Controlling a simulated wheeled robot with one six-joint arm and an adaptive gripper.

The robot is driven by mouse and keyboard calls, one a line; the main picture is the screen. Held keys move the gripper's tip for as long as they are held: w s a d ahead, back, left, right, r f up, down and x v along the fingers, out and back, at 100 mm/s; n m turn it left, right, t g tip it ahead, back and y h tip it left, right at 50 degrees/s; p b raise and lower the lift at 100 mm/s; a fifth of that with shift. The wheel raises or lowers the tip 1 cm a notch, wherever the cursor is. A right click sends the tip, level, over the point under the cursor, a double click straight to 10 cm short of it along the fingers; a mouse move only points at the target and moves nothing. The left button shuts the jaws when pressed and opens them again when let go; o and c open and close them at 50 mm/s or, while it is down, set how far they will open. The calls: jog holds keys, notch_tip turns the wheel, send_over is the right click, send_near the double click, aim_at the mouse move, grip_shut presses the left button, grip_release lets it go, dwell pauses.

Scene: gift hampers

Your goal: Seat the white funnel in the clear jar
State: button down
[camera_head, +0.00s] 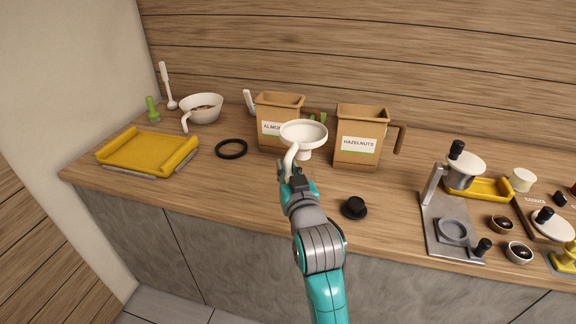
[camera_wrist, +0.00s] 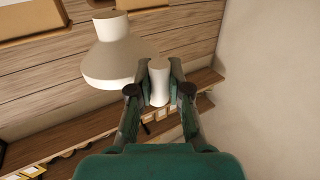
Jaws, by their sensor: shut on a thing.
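The white funnel (camera_head: 304,133) is in the air above the counter in the head view, bowl up and spout down, in front of the two brown bins. My gripper (camera_head: 289,174) is shut on the funnel's curved handle. In the wrist view the handle sits between the two fingers of my gripper (camera_wrist: 158,84). The funnel's bowl and spout (camera_wrist: 112,55) show there to the left of the fingers. I cannot make out the clear jar in either view.
The almonds bin (camera_head: 272,108) and hazelnuts bin (camera_head: 357,150) stand behind the funnel. A black ring (camera_head: 231,149) and a black knob-like piece (camera_head: 354,208) lie on the counter (camera_head: 195,180). A yellow tray (camera_head: 148,152) is left; a metal press stand (camera_head: 437,221) is right.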

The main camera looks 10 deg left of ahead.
notch_tip(320, 180, down, 6)
dwell(0.6)
jog(key=shift+f, duration=0.65)
dwell(1.8)
jog(key=c, duration=1)
grip_release()
